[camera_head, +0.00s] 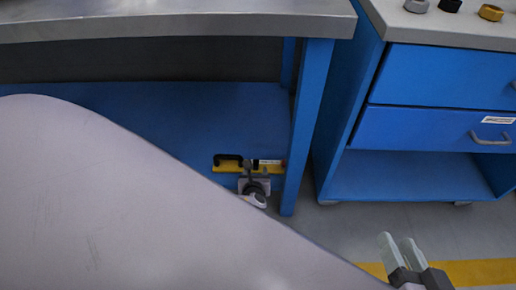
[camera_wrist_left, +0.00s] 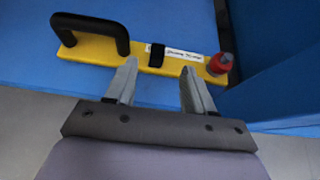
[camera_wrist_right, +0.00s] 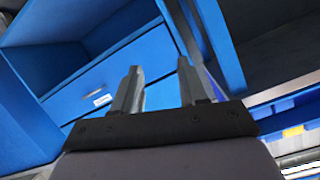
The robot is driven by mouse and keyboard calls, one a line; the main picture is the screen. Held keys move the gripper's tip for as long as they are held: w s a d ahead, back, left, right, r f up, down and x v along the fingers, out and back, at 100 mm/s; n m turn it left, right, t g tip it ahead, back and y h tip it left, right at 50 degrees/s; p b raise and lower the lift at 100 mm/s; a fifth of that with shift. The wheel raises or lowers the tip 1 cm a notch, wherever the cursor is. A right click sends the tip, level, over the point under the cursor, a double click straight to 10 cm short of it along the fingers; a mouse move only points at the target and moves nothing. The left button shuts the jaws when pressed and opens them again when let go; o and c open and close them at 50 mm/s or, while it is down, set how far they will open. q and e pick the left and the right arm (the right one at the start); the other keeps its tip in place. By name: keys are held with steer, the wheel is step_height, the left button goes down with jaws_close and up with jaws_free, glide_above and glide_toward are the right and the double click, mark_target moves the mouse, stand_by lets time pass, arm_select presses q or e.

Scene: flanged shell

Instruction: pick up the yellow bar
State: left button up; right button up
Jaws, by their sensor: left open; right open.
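The yellow bar (camera_wrist_left: 182,64) lies on a blue shelf (camera_wrist_left: 205,22). It carries a black handle at its left end, a black band and white label near its middle, and a red knob at its right end. In the head view the bar (camera_head: 222,168) lies on the low shelf under the bench, partly hidden by my gripper. My left gripper (camera_wrist_left: 158,78) is open, its fingertips at the near edge of the bar's middle; I cannot tell whether they touch it. It also shows in the head view (camera_head: 255,174). My right gripper (camera_head: 396,243) is open and empty, away from the bar.
A blue bench leg (camera_head: 307,125) stands just right of the bar. The grey bench top (camera_head: 180,22) is above the shelf. A blue drawer cabinet (camera_head: 440,90) stands at the right. Grey floor with a yellow stripe (camera_head: 480,271) lies near my right gripper.

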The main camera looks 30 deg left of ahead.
mark_target(256, 164)
arm_select(q)
steer(key=shift+w+a+f, duration=0.15)
steer(key=shift+w+a, duration=0.05)
steer(key=shift+w, duration=0.15)
steer(key=shift+w+a+f+b, duration=0.1)
steer(key=shift+w+b, duration=0.1)
steer(key=shift+b, duration=0.15)
steer(key=b+x, duration=0.4)
steer(key=x, duration=0.1)
steer(key=shift+a+f+b, duration=0.2)
steer(key=shift+a+b, duration=0.05)
steer(key=shift+b, duration=0.15)
steer(key=shift+w+a, duration=0.2)
steer(key=shift+w, duration=0.2)
arm_select(e)
steer(key=d+n+t, duration=0.1)
steer(key=s+d+t+h, duration=0.1)
steer(key=d, duration=0.1)
steer(key=shift+d+n+t, duration=0.25)
steer(key=shift+n+t, duration=0.15)
arm_select(q)
jaws_close()
